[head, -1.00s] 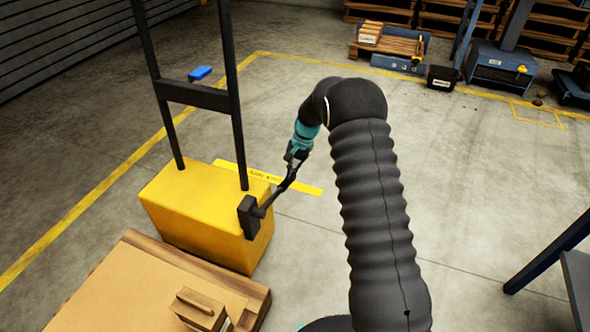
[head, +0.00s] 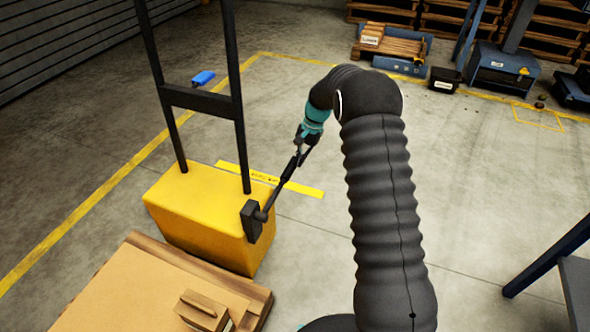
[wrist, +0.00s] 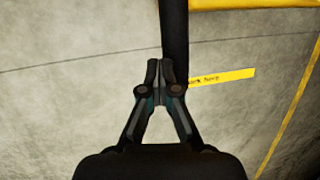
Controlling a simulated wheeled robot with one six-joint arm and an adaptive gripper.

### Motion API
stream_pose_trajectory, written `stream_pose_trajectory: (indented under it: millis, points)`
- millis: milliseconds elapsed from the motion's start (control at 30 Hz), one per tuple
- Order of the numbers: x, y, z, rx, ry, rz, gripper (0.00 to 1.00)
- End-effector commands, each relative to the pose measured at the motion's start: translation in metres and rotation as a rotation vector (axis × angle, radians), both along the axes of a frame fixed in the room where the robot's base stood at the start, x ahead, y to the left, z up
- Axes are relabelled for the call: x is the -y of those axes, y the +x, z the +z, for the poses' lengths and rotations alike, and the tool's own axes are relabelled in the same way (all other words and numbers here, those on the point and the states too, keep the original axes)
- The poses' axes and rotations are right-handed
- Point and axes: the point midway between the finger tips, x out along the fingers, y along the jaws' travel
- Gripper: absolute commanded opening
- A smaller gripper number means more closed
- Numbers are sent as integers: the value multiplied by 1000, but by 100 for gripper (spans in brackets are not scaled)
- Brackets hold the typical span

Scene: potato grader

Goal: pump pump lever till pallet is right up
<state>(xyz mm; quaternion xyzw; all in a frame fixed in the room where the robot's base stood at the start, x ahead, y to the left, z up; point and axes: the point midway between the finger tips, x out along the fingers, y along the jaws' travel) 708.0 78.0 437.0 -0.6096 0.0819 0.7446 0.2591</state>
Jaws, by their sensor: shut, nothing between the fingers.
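The pump lever (head: 279,191) is a dark bar on a black pivot block (head: 252,221) at the side of the yellow lift unit (head: 205,215). It slants up and right to my gripper (head: 299,155). In the wrist view, my gripper (wrist: 160,72) is shut, its fingertips together against or just beside the lever (wrist: 174,35); I cannot tell whether they touch. The wooden pallet (head: 257,302) is at the lower left in the head view, in front of the lift unit, bearing a flat tan load. Its height above the floor is hard to judge.
A black upright frame (head: 205,99) rises from the yellow unit. Blue metal legs (head: 548,258) stand at the right. A yellow floor label (head: 300,187) lies behind the lever. Stacked pallets and bins (head: 445,80) are far back. The middle floor is clear.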

Motion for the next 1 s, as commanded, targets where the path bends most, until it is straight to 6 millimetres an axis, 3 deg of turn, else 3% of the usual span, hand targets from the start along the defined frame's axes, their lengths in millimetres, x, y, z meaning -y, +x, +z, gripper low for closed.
stream_pose_trajectory:
  millis: [200, 400, 1000]
  points:
    - [11, 9, 39, 4, 0, 2, 0]
    - [18, 12, 58, 3, 0, 2, 0]
    - [19, 13, 63, 3, 0, 2, 0]
